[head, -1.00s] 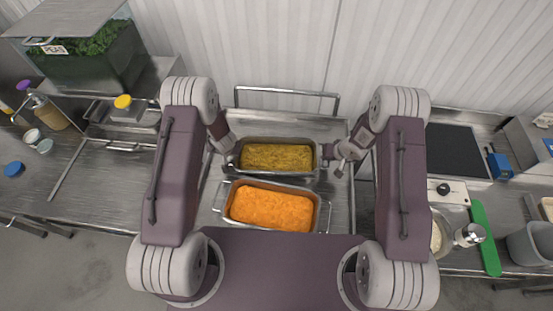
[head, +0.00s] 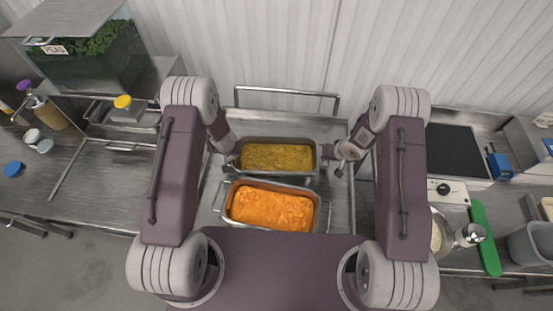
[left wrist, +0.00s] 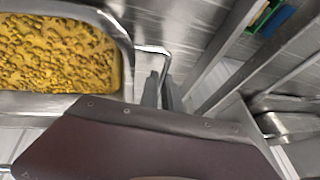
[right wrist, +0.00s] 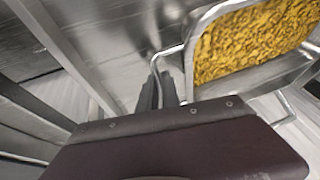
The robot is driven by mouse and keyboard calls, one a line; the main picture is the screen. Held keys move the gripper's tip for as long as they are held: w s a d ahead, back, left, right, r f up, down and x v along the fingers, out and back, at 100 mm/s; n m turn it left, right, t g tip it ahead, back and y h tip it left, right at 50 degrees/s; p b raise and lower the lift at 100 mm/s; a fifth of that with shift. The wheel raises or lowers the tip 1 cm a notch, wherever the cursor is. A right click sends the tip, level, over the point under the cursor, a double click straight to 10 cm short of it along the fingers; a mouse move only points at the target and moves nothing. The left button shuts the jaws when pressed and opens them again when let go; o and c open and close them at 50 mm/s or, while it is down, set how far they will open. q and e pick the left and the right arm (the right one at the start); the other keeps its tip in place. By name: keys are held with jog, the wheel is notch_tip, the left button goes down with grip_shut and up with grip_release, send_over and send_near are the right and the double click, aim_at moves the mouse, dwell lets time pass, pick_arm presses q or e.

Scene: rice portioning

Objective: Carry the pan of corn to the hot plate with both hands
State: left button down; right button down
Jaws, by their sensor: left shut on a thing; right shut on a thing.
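The pan of corn (head: 278,172) is a metal pan filled with yellow corn, in the middle of the head view. Its corn also shows in the left wrist view (left wrist: 60,60) and the right wrist view (right wrist: 245,45). My left gripper (head: 234,161) is shut on the wire handle at the pan's left end. My right gripper (head: 339,164) is shut on the handle at its right end. The pan looks level; I cannot tell whether it is off the surface below. The hot plate (head: 455,150) has a flat black top and stands to the right, beyond my right arm.
A second metal pan with orange food (head: 270,207) sits just in front of the corn pan. A metal rail (head: 287,91) stands behind. A control box with a knob (head: 447,190), a green board (head: 485,238) and a blue object (head: 499,165) are at the right.

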pick_arm(q)
jog(key=shift+r, duration=0.15)
pick_arm(e)
jog(key=shift+w+r, duration=0.1)
dwell(0.4)
